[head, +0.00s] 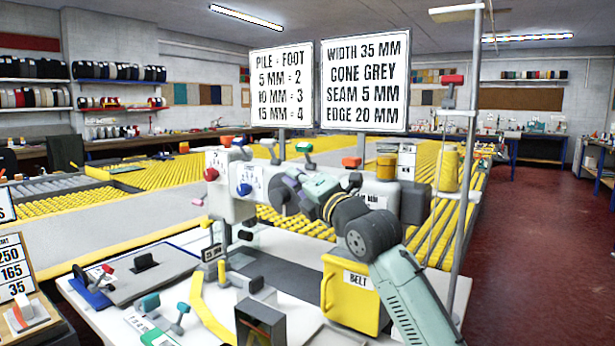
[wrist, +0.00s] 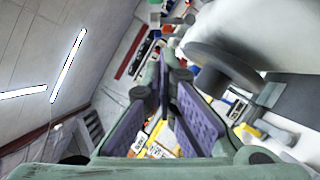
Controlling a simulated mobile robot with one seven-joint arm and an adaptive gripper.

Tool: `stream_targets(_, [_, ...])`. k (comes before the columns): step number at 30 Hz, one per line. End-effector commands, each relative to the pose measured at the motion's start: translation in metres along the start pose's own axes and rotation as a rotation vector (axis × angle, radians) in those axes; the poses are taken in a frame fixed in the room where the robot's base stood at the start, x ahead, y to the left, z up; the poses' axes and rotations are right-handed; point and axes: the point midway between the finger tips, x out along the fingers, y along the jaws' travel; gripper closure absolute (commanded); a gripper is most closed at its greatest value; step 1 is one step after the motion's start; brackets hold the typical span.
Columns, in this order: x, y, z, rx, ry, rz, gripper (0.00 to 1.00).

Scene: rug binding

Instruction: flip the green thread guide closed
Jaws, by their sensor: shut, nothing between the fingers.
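The sewing machine (head: 235,190) stands on the white table, with several coloured levers and knobs on it. My gripper (head: 288,183) is at the machine's front, below that lever and beside a dark round disc (head: 278,197). In the wrist view my gripper's purple-padded fingers (wrist: 164,68) are shut and empty, with a grey disc (wrist: 222,66) close to their right. The guide is not clear in the wrist view.
A red knob (head: 211,174) and a blue knob (head: 244,189) sit on the machine's face. A yellow bin (head: 352,295) marked BELT stands below my arm. A thin metal pole (head: 466,150) rises at right. Teal-knobbed parts (head: 150,302) lie at the front left.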

Motion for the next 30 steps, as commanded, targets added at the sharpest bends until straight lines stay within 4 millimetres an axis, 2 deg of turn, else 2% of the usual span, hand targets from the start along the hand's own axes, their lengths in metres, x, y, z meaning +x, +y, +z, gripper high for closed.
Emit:
stream_targets(1, [0.013,0.004,0.001,0.001,0.003,0.0,1.0])
stream_targets(4, [0.033,0.003,0.001,0.001,0.001,-0.001,1.0])
stream_targets(6, [0.034,0.003,0.017,0.0,-0.004,-0.003,1.0])
stream_targets(12, [0.039,0.001,0.035,0.001,0.0,-0.002,1.0])
stream_targets(30, [0.039,0.0,0.039,0.001,0.0,0.0,1.0])
